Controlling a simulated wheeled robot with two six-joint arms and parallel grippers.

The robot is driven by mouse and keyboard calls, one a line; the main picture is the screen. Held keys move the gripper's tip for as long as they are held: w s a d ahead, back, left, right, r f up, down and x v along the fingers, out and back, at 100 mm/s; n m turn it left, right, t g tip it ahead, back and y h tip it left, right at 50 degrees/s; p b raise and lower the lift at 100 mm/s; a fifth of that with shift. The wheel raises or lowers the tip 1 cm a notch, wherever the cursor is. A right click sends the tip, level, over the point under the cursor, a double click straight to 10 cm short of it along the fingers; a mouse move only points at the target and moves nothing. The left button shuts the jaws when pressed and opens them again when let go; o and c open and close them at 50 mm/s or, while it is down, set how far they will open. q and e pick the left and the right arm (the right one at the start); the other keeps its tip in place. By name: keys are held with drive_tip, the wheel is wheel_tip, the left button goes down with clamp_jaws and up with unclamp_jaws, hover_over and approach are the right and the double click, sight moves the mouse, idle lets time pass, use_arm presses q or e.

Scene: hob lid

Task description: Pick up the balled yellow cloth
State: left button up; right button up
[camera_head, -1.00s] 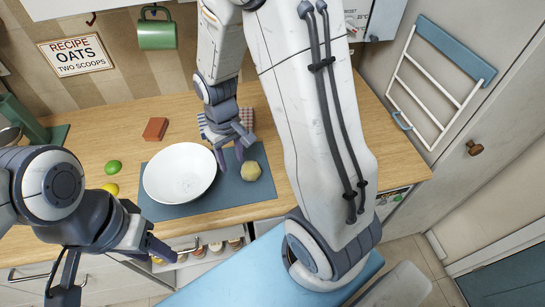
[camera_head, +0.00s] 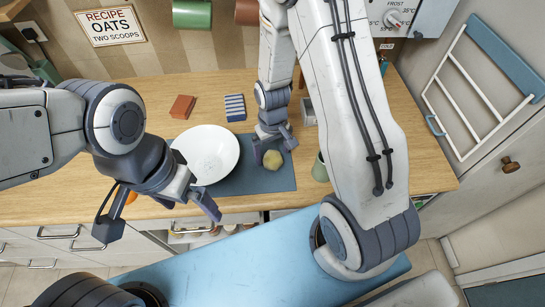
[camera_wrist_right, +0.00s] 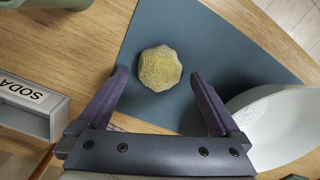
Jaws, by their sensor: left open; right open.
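The balled yellow cloth (camera_head: 272,160) is a small rounded lump on the blue-grey mat (camera_head: 262,183), to the right of the white bowl (camera_head: 207,152). My right gripper (camera_head: 274,143) is open just behind it in the head view. In the right wrist view the ball (camera_wrist_right: 160,67) lies between and slightly beyond the open fingertips (camera_wrist_right: 158,74), with a gap on both sides. The bowl (camera_wrist_right: 285,118) is near the right finger in that view. My left gripper (camera_head: 160,218) is open and empty at the counter's front edge, left of the bowl.
A striped cloth (camera_head: 235,107) and a reddish block (camera_head: 182,107) lie behind the bowl. A green cup (camera_head: 320,168) stands right of the mat, partly behind my right arm. A box marked SODA (camera_wrist_right: 30,100) stands left in the wrist view. An orange fruit (camera_head: 131,197) is beside my left gripper.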

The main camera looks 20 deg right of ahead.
drive_tip(key=shift+f, duration=1.15)
drive_tip(key=c, duration=1.3)
drive_tip(key=shift+r, duration=0.15)
drive_tip(key=shift+r, duration=0.45)
drive_tip(key=r, duration=0.1)
drive_tip(key=r+b, duration=0.1)
drive_tip(key=d+r, duration=0.1)
drive_tip(key=shift+s+r+b, duration=0.3)
drive_tip(key=shift+b, duration=0.05)
drive_tip(key=s+d+r+b, duration=0.1)
drive_tip(key=s+d+r, duration=0.5)
drive_tip(key=d, duration=0.2)
drive_tip(key=shift+s+d+r+b, duration=0.15)
drive_tip(key=shift+d+b, duration=0.1)
drive_tip(key=shift+b, duration=0.1)
